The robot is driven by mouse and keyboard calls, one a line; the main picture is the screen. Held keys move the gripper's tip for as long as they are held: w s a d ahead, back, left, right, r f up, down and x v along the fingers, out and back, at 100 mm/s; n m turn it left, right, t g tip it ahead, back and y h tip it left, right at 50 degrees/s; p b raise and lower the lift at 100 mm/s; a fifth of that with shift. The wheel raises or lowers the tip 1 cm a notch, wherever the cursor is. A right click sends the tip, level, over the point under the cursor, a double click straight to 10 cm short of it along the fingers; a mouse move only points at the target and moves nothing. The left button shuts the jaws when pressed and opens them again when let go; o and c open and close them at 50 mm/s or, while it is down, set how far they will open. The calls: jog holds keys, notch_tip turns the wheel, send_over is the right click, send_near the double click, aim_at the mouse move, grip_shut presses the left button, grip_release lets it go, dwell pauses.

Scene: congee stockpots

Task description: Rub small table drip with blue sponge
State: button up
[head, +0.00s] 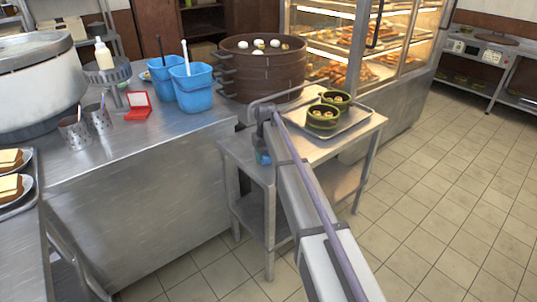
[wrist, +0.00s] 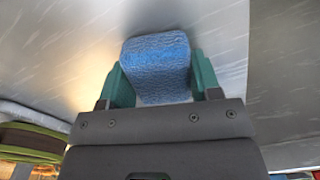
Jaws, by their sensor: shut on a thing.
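My gripper (wrist: 160,78) is shut on a blue sponge (wrist: 157,62), with teal fingers on both sides of it. In the head view my gripper (head: 263,157) is low over the left part of the small steel table (head: 240,150), mostly hidden by my arm. A brushed metal surface lies behind the sponge in the wrist view. I cannot tell whether the sponge touches it. No drip is visible; the sponge and arm cover part of the tabletop.
A tray (head: 352,124) with green bowls (head: 322,117) takes up the small table's right part. A brown steamer (head: 262,75) and two blue containers (head: 193,90) stand on the counter (head: 150,160) behind. A lit glass food case (head: 350,45) stands at the back.

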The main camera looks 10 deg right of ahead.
jog(key=shift+w+d+f, duration=0.1)
jog(key=shift+w+d, duration=0.65)
jog(key=shift+d, duration=0.75)
jog(key=shift+w+d+r, duration=0.1)
jog(key=shift+w+d, duration=0.7)
jog(key=shift+d, duration=0.75)
jog(key=shift+w+d+f, duration=0.1)
jog(key=shift+w+d, duration=0.65)
jog(key=shift+d, duration=0.75)
jog(key=shift+w+d, duration=0.1)
jog(key=shift+d, duration=0.15)
jog(key=shift+s+a, duration=0.4)
jog(key=shift+a, duration=0.4)
jog(key=shift+s+a, duration=0.4)
jog(key=shift+a, duration=0.35)
jog(key=shift+s+a, duration=0.45)
jog(key=shift+a, duration=0.3)
jog(key=shift+s+a, duration=0.4)
jog(key=shift+a, duration=0.35)
jog(key=shift+s+a, duration=0.4)
jog(key=shift+a, duration=0.45)
jog(key=shift+s+a, duration=0.4)
jog(key=shift+a, duration=0.45)
